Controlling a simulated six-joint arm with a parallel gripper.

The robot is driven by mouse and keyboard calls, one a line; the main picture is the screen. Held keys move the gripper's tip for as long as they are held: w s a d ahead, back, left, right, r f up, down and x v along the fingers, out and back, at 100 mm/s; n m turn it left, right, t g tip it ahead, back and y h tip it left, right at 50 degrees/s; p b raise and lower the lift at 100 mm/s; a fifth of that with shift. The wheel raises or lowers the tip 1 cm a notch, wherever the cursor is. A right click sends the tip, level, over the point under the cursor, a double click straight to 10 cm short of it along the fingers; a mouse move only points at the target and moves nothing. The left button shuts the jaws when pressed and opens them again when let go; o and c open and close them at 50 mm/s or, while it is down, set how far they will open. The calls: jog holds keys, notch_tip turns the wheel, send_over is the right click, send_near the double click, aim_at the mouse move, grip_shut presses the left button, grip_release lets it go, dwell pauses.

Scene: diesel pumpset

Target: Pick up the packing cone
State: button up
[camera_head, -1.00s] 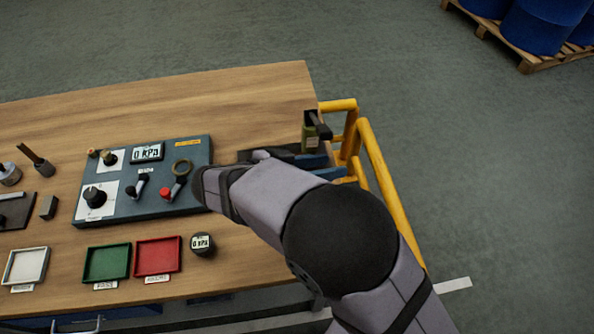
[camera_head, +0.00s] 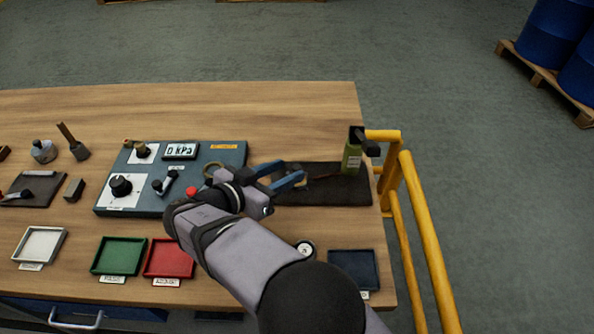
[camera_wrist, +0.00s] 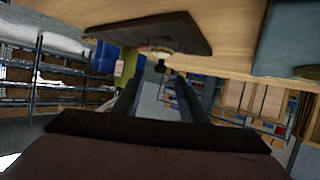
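My gripper (camera_head: 293,172) has blue fingers that stand apart with nothing seen between them. In the head view it is by the left part of a dark mat (camera_head: 345,190), right of the control panel. In the wrist view the two fingers of my gripper (camera_wrist: 157,84) are also apart. A small pale round piece (camera_wrist: 155,53) with a dark knob shows ahead of them by the mat (camera_wrist: 185,32). I cannot tell whether this is the packing cone. A thin reddish-brown item (camera_head: 322,177) lies on the mat, partly hard to make out.
A green bottle (camera_head: 352,155) stands at the mat's back right, near a yellow rail (camera_head: 424,230). The control panel (camera_head: 205,165) is on the left. Red (camera_head: 170,258), green (camera_head: 118,256), white (camera_head: 40,246) and navy (camera_head: 353,268) trays line the front, with a round gauge (camera_head: 304,250).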

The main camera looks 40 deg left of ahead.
aim_at(296, 168)
jog(key=shift+p+x, duration=1.3)
jog(key=shift+x, duration=1.3)
jog(key=shift+f, duration=0.15)
grip_shut()
